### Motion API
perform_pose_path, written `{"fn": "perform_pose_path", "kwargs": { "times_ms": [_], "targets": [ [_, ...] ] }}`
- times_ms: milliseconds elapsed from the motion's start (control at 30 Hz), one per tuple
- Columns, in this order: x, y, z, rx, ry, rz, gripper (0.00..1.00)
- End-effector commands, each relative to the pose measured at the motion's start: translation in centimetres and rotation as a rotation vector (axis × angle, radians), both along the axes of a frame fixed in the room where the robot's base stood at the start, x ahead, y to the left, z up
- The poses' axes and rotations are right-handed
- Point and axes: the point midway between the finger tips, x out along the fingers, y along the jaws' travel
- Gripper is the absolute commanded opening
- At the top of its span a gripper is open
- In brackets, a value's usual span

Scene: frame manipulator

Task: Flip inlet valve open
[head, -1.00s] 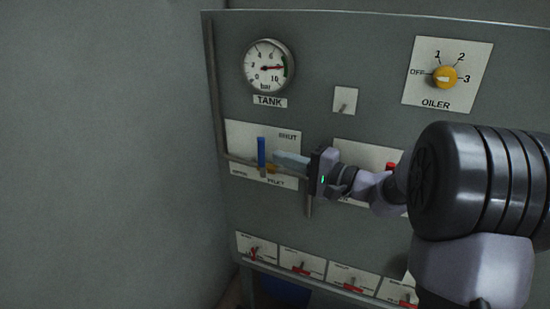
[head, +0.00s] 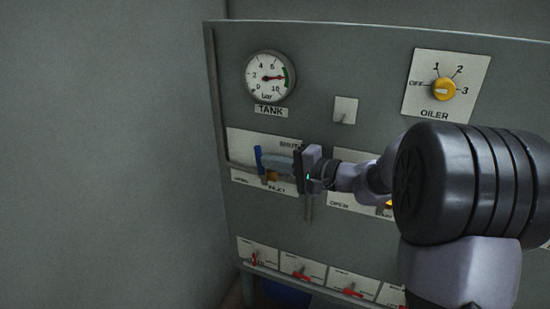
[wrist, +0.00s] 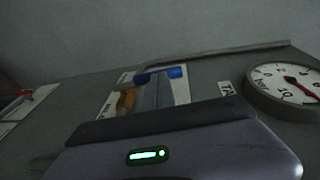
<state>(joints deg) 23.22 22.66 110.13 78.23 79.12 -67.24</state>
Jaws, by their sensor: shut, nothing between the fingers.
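The inlet valve's blue handle (head: 259,161) stands nearly upright on the left plate of the panel, its top leaning slightly left. Its brass-coloured body (head: 271,176) sits just below and right of it, above the INLET lettering. My gripper (head: 268,163) is shut and empty, its fingers pointing left with the tips at the handle's right side; contact looks likely but is not certain. In the wrist view the blue handle (wrist: 176,72) shows on both sides of my fingertips (wrist: 156,79), which hide its middle. The brass body (wrist: 126,101) is beside the fingers.
The TANK gauge (head: 270,77) is above, the OILER knob (head: 444,89) upper right. Several small red-handled valves line the bottom. My arm hides part of another valve plate (head: 342,196).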

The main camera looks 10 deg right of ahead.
Motion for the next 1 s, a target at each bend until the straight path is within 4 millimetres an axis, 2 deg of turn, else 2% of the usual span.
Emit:
{"fn": "perform_pose_path", "kwargs": {
  "times_ms": [33,300,733,1000],
  "targets": [
    [0.1,0.3,0.9,-0.03,0.018,0.003,0.0],
    [1.4,2.0,1.5,-0.233,0.166,0.004,0.0],
    [3.3,4.7,1.6,-0.564,0.409,0.004,0.0],
    [4.2,5.8,1.1,-0.728,0.531,0.004,0.0]
  ]
}}
